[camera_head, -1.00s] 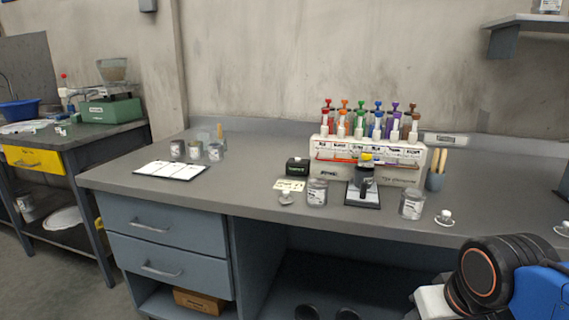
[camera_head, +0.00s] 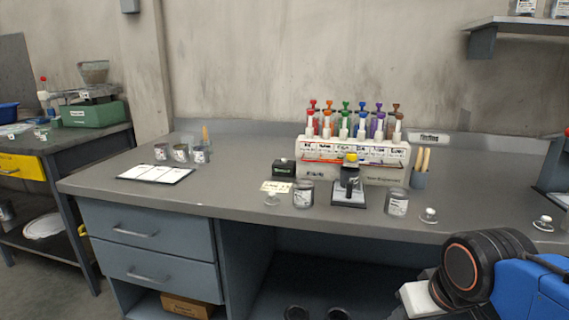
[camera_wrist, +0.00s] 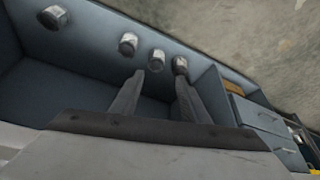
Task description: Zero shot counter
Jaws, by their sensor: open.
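No part is clearly legible as a shot counter. A small black box with a green marking (camera_head: 283,168) stands on the grey bench, left of the colour dispenser. A dark device with a yellow top (camera_head: 350,172) stands on a small dark-edged plate (camera_head: 349,199) in front of the dispenser. The white dispenser (camera_head: 385,176) carries a row of coloured plungers (camera_head: 361,120). My gripper (camera_wrist: 160,78) is open and empty in the wrist view, its fingers over the shelf space with several cans. In the head view only my arm shows, at lower right; the fingers are hidden.
Glass jars (camera_head: 303,195) (camera_head: 397,202), a yellowish card (camera_head: 276,187) and small white weights or knobs (camera_head: 428,215) (camera_head: 543,223) line the bench front. The bench middle-left is clear. A wall shelf (camera_head: 520,24) hangs upper right.

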